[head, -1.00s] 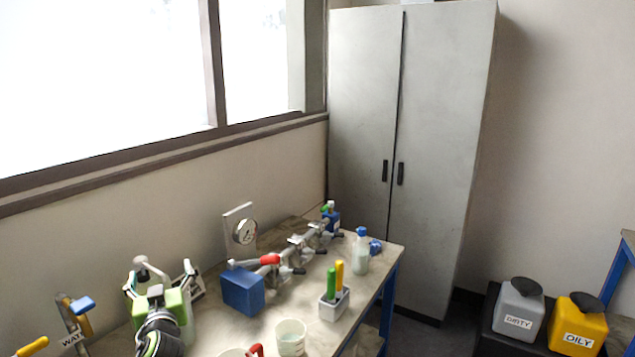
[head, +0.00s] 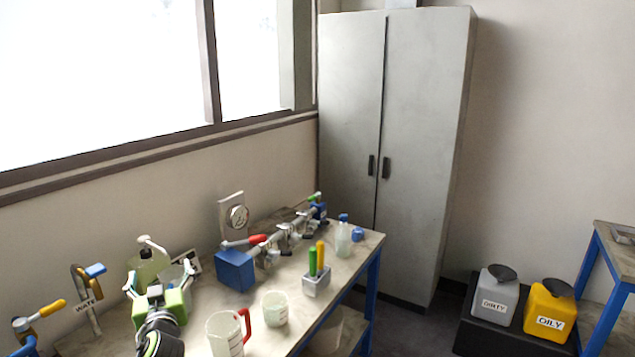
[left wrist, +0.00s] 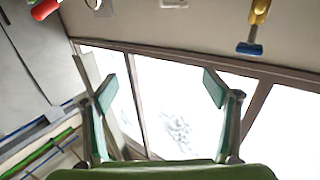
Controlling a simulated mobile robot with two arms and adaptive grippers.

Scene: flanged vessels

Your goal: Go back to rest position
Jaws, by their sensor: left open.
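My left gripper (head: 160,279), with a green body, is at the lower left of the head view, over the left part of the bench (head: 205,303). Its two fingers are spread apart with nothing between them. In the left wrist view its green-padded fingers (left wrist: 159,88) are also wide apart, with the window and wall beyond. A pale green pump bottle (head: 148,258) stands behind the gripper, partly hidden by it. I cannot tell the gap between them. My right gripper is not in view.
A red-handled jug (head: 224,334), a beaker (head: 275,310), a holder with green and yellow handles (head: 316,284), a blue box (head: 235,270) with clamped piping and a wash bottle (head: 343,238) stand on the bench. Taps (head: 85,290) are at left. Floor shows beyond the bench.

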